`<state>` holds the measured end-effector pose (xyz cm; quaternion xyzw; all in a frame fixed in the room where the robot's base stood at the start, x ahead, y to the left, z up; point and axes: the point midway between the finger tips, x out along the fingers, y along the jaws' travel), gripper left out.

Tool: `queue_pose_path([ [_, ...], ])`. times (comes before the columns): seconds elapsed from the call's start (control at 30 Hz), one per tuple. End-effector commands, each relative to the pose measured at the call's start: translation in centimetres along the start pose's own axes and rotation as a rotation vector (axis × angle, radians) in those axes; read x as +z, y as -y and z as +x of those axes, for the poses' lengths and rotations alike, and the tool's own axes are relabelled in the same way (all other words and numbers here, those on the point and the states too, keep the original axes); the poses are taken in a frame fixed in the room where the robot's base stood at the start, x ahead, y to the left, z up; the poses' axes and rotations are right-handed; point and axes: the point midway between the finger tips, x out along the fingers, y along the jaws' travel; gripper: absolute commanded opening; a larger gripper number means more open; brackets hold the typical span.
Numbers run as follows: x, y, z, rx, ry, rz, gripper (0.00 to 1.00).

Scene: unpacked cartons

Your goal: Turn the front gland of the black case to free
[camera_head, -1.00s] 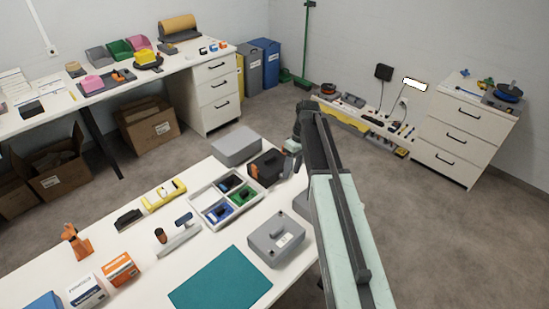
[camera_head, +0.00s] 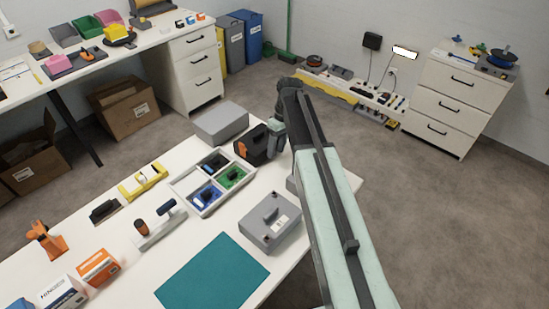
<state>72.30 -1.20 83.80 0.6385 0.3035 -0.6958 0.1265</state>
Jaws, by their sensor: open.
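The black case (camera_head: 254,143) stands on the white table near its far right edge, behind the grey case. An orange part (camera_head: 240,149) shows on its left-facing side. My gripper (camera_head: 275,143) is at the right side of the black case, very close to it. The fingers are small and partly hidden by my own arm, and I cannot tell whether they touch the case. The gland's setting is too small to make out.
A grey case (camera_head: 271,221) stands in front, left of my arm. A divided tray (camera_head: 213,183) with blue and green parts lies left of the black case, and a grey box (camera_head: 221,123) behind it. A teal mat (camera_head: 212,273) lies bare in front.

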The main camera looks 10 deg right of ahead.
Motion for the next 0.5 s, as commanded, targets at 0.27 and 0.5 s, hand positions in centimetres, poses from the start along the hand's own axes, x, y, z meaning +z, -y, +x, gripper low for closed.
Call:
queue_pose_path([
  [0.27, -0.04, 0.07, 0.79, 0.000, 0.000, 0.000, 0.45],
  [0.5, -0.06, 0.09, 0.79, 0.000, 0.000, -0.001, 0.00],
])
